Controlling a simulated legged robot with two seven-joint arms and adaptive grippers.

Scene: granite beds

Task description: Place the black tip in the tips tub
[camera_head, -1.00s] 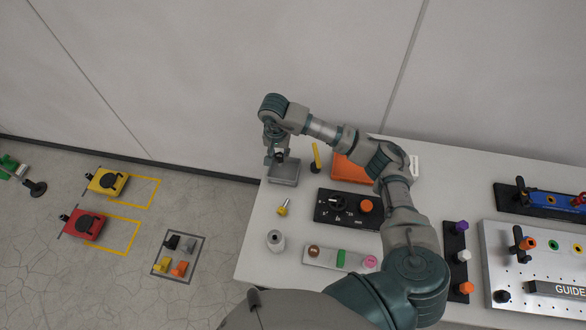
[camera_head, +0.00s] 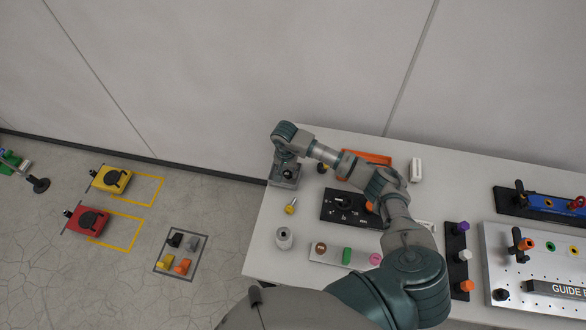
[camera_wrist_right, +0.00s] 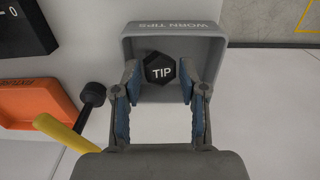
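The grey tub (camera_head: 285,184), lettered "WORN TIPS", stands at the table's far left corner. It also shows in the right wrist view (camera_wrist_right: 213,55). The black tip (camera_wrist_right: 160,68) is hexagonal, with "TIP" in white on its face. In the right wrist view it appears inside the tub, between and beyond my fingertips. My right gripper (camera_wrist_right: 159,78) is open, with a gap on each side of the tip. In the head view this gripper (camera_head: 286,165) is over the tub, partly hidden by its wrist. My left gripper is not in view.
An orange tray (camera_wrist_right: 38,102) and a yellow-handled tool with a black head (camera_wrist_right: 92,95) are beside the tub. A black dial box (camera_head: 345,208), a yellow-headed piece (camera_head: 291,205) and a grey cylinder (camera_head: 284,238) stand nearer. The wall is close behind the table.

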